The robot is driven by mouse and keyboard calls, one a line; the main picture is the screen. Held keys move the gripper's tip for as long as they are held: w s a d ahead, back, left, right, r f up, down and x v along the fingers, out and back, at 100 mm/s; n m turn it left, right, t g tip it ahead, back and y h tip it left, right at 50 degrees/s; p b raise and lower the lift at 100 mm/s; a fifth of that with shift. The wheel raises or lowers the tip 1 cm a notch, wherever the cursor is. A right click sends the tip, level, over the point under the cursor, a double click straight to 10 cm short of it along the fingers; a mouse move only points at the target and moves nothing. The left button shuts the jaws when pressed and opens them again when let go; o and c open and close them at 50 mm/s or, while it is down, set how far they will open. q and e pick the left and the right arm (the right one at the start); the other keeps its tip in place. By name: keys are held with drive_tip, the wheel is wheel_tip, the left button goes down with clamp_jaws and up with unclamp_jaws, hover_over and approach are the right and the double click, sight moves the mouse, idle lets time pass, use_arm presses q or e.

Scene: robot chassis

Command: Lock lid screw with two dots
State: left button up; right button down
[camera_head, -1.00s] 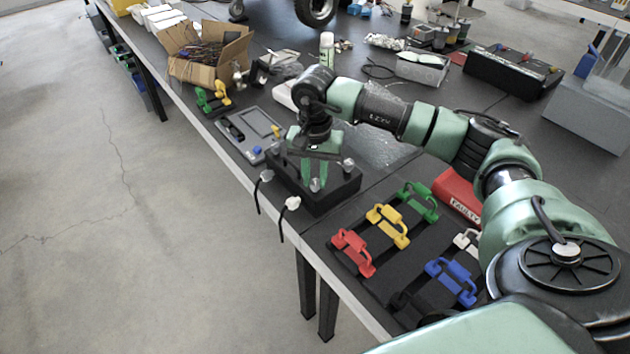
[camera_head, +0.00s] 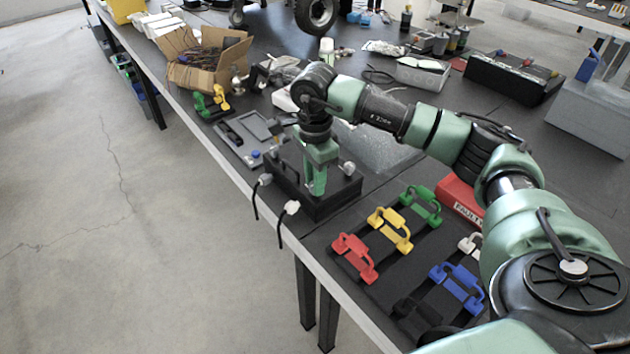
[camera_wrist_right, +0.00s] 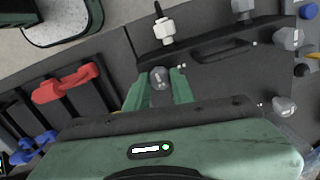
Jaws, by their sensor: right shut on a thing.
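The black box with a lid (camera_head: 335,203) sits at the table's front edge, with grey screws at its corners. My right gripper (camera_head: 316,188) points down over its near corner. In the right wrist view my right gripper (camera_wrist_right: 159,88) is shut on a grey lid screw (camera_wrist_right: 160,77), whose top shows between the fingers. Small light marks show on that screw, but I cannot count them. Two other grey screws, a far one (camera_wrist_right: 288,38) and a near one (camera_wrist_right: 285,107), stand free on the lid. In the head view the held screw is hidden behind the fingers.
Red (camera_head: 354,258), yellow (camera_head: 390,230), green (camera_head: 421,206) and blue (camera_head: 457,285) handles stand to the right. A grey device (camera_head: 247,136) lies to the left.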

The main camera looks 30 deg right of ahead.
drive_tip(key=shift+m, duration=0.7)
drive_tip(key=c, duration=1.2)
unclamp_jaws()
wheel_tip(320, 180, up, 8)
drive_tip(key=shift+f+b, duration=0.1)
drive_tip(key=shift+b, duration=0.4)
